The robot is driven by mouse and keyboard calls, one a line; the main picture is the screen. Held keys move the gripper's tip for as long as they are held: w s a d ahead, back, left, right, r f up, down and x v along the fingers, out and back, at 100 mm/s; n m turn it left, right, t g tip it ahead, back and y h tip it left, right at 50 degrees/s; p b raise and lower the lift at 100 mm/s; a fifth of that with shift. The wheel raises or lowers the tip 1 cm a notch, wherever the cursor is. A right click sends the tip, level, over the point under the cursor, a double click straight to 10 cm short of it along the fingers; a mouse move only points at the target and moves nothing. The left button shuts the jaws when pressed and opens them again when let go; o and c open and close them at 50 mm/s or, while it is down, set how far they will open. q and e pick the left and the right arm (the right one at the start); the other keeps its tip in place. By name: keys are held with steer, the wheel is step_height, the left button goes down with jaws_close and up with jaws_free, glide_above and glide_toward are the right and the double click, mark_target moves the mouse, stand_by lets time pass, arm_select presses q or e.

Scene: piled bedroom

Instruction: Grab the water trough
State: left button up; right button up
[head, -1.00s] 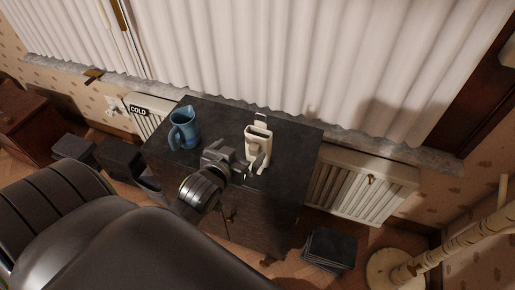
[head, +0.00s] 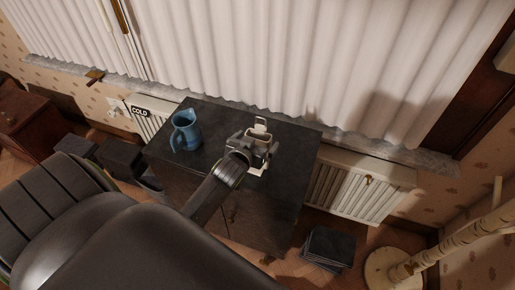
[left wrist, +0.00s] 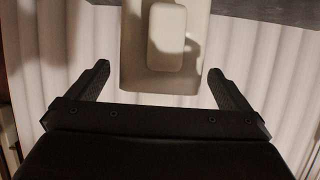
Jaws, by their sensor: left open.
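The water trough is a cream-white upright container (head: 260,128) with a raised back tab, standing on the dark cabinet top (head: 215,124). My left gripper (head: 257,146) is open right in front of it in the head view and hides much of its body. In the left wrist view the cream trough (left wrist: 133,62) sits ahead, between and just beyond the two open fingers (left wrist: 158,85), with clear gaps on both sides. No contact shows. My right gripper is not in view.
A blue jug (head: 185,131) stands on the cabinet left of the trough. White pleated curtains (head: 300,60) hang behind. A radiator (head: 360,188) is to the right, and a dark stack (head: 329,248) and a pale pole stand (head: 385,268) are on the floor. The cabinet's right top is clear.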

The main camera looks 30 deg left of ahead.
arm_select(q)
steer(key=shift+w+a+f, duration=0.15)
steer(key=shift+w+f, duration=0.15)
steer(key=shift+w, duration=0.3)
steer(key=c, duration=1.6)
steer(key=shift+r, duration=0.1)
steer(key=shift+c, duration=1.1)
steer(key=shift+r, duration=0.1)
